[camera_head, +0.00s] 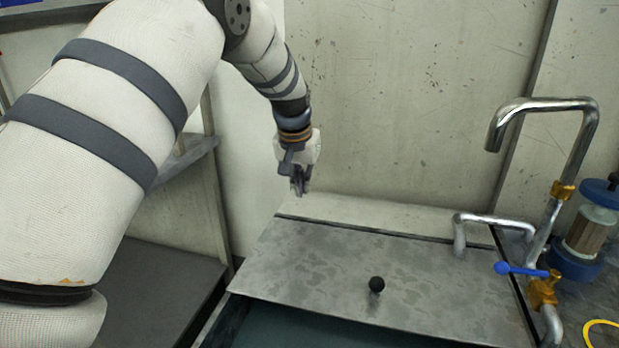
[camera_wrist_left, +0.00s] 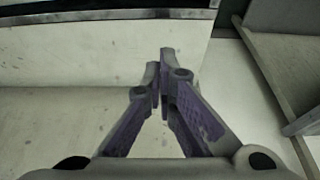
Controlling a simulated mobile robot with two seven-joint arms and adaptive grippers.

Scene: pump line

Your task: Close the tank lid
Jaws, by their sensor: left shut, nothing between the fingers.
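The tank lid (camera_head: 330,262) is a flat, stained grey metal plate over the tank in the head view. A small black ball knob (camera_head: 377,284) stands near its front edge. The tank (camera_head: 290,330) shows a dark bluish opening below the lid's front edge. My left gripper (camera_head: 299,190) is shut and empty, pointing down near the back wall, above the lid's far left corner and apart from the knob. In the left wrist view its purple-grey fingers (camera_wrist_left: 163,75) meet at the tips. My right gripper is not in view.
A chrome pipe with a curved spout (camera_head: 545,105) and a blue-handled valve (camera_head: 520,270) stands at the lid's right side. A blue-capped filter (camera_head: 588,230) is further right. A dark surface (camera_head: 160,285) lies left of the tank. A stained wall (camera_head: 400,100) closes the back.

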